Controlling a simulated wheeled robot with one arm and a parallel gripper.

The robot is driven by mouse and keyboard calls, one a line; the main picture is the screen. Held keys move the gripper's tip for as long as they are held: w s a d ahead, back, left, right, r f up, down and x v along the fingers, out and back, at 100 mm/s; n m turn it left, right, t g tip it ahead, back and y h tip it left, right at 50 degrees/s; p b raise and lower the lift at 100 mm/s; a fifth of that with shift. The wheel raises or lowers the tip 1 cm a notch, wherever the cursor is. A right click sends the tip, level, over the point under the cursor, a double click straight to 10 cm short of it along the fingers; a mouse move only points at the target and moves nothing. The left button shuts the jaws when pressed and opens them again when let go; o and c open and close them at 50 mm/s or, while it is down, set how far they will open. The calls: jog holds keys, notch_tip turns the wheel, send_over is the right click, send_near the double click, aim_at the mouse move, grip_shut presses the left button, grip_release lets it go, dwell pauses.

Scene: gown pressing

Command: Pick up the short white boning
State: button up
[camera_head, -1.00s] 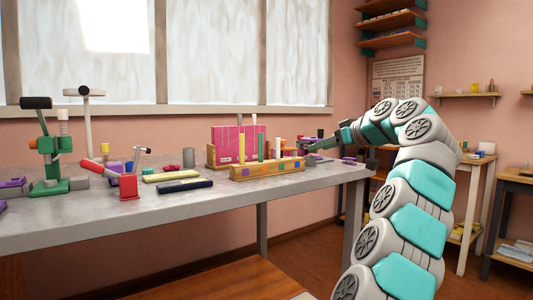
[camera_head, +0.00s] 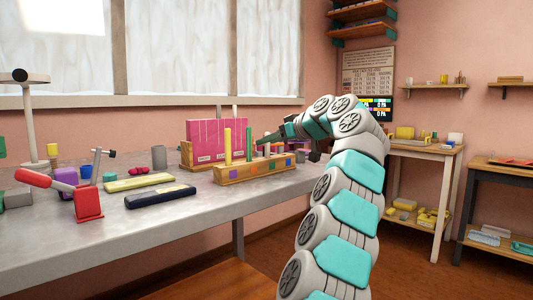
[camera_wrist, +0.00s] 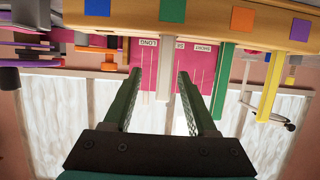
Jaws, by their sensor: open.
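A wooden rack with coloured squares (camera_head: 240,174) stands on the grey table and holds several upright strips. In the wrist view, which is upside down, the short white boning (camera_wrist: 165,65) stands in the rack between the tips of my two open dark green fingers. No clear contact shows. My gripper (camera_wrist: 160,85) is empty. In the head view my gripper (camera_head: 266,139) reaches in from the right at the rack's right part, and the white boning there is mostly hidden.
A pink board (camera_head: 205,138) in a wooden holder stands behind the rack. A red lever press (camera_head: 88,203), a dark bar (camera_head: 160,195) and a yellow bar (camera_head: 140,183) lie left on the table. The table front is clear.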

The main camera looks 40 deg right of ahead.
jog(key=x, duration=0.4)
jog(key=shift+a+f, duration=0.2)
jog(key=shift+a, duration=0.05)
grip_shut()
